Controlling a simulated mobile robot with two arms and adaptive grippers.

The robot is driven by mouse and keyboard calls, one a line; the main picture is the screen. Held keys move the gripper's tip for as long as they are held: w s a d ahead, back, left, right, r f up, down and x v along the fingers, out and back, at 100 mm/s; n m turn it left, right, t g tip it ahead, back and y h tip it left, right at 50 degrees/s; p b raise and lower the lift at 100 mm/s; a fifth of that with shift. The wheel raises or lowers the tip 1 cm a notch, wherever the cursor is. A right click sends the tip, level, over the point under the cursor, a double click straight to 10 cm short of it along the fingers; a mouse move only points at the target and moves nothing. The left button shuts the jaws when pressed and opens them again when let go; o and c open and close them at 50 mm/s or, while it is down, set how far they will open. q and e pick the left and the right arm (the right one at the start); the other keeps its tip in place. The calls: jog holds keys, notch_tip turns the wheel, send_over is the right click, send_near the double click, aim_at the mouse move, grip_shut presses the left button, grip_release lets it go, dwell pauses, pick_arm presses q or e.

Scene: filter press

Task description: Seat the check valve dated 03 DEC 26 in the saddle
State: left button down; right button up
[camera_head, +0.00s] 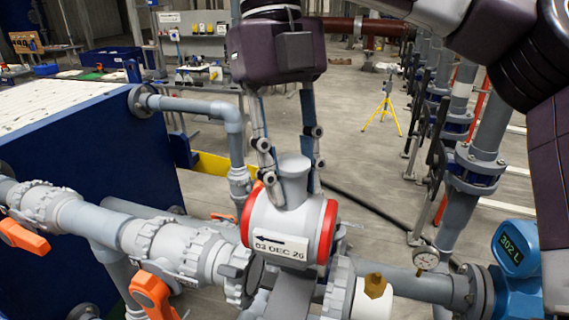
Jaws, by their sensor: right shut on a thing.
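The check valve (291,222) is a pale grey body with red rings at both ends and a short neck on top. Its label (281,247) reads 03 DEC 26 under an arrow pointing left. My right gripper (294,184) comes down from above, with its fingers on either side of the valve's neck, and is shut on it. The valve is upright, over the gap between the left pipe's union (240,276) and the right pipe's union (339,286). The saddle is largely hidden beneath the valve, so I cannot tell whether they touch. My left gripper is not in view.
Orange-handled valves (152,295) sit on the left pipe run. A brass fitting (375,285) stands at the front right. A gauge (426,258) and a blue meter reading 302 L (514,252) stand at right. A blue tank (120,165) is at left.

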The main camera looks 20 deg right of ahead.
aim_at(292, 211)
jog(key=shift+x, duration=1.05)
jog(key=f, duration=0.3)
jog(key=shift+w+f, duration=0.25)
jog(key=shift+f, duration=0.1)
notch_tip(292, 211, down, 5)
jog(key=b, duration=0.4)
jog(key=shift+a, duration=0.1)
jog(key=shift+f+b, duration=0.65)
jog(key=shift+f, duration=0.3)
jog(key=o, duration=1.3)
jog(key=shift+o, duration=0.2)
